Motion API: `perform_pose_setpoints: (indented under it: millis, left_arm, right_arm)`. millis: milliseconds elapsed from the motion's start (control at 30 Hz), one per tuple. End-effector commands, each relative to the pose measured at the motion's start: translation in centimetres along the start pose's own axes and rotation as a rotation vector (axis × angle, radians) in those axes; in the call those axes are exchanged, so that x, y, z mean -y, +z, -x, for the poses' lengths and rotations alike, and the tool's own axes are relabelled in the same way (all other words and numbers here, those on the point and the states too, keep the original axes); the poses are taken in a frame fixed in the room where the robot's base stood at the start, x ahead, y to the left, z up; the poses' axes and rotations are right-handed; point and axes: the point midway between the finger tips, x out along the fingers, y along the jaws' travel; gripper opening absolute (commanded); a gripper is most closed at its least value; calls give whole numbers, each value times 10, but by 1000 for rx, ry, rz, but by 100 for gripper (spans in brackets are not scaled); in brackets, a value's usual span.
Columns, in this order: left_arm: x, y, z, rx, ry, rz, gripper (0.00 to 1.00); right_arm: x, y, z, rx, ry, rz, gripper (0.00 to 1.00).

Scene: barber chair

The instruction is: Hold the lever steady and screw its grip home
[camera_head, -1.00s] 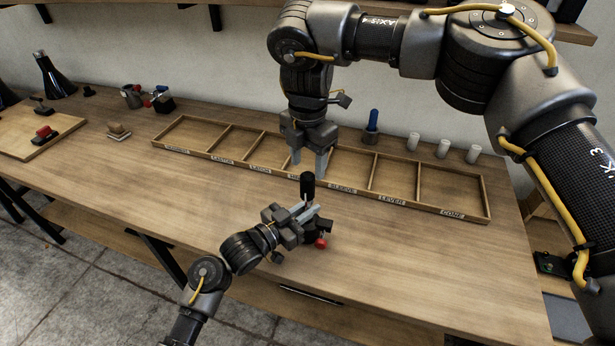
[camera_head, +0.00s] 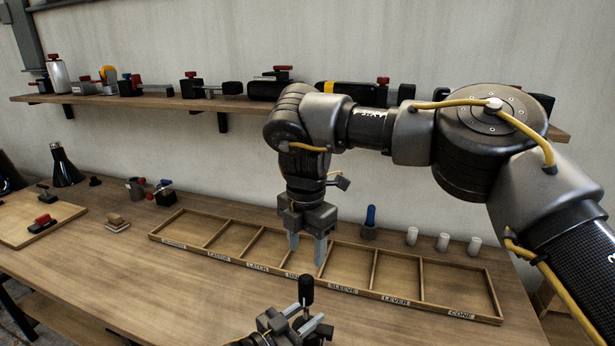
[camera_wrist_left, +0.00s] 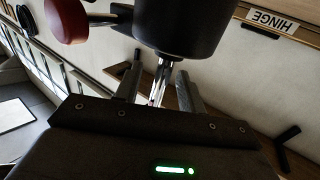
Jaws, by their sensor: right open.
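The lever's black cylindrical grip (camera_head: 306,290) stands upright near the bottom of the head view. In the left wrist view the grip (camera_wrist_left: 183,25) is large at the top, with a shiny metal rod (camera_wrist_left: 160,82) below it. My left gripper (camera_head: 303,318) has one finger on each side of the rod, also in the left wrist view (camera_wrist_left: 158,75); whether they press on it I cannot tell. A red knob (camera_wrist_left: 66,18) is at upper left there. My right gripper (camera_head: 307,254) is open and empty, pointing down above and behind the grip. The lever's base is hidden in the head view.
A shallow wooden tray (camera_head: 475,317) with labelled compartments lies behind the lever. Behind it stand a blue-topped item (camera_head: 370,222) and white cylinders (camera_head: 443,242). A wall shelf (camera_head: 215,104) holds several tools. The bench (camera_head: 150,290) is clear at front left.

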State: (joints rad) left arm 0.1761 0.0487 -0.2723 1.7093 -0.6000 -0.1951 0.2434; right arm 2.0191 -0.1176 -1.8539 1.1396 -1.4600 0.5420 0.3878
Motion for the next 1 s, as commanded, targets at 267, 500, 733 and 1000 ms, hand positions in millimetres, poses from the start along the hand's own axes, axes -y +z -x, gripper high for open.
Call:
perform_pose_setpoints:
  millis: [267,500,733,1000]
  left_arm:
    - [0,0,2,-1,-1,-1,39]
    - [1,1,39,2,-3,-2,39]
    - [0,1,87,2,-1,-2,39]
    - [0,0,117,0,0,-1,39]
  right_arm:
    - [0,0,0,0,0,0,52]
    - [0,0,0,0,0,0,52]
    - [0,0,0,0,0,0,52]
    - [0,0,0,0,0,0,52]
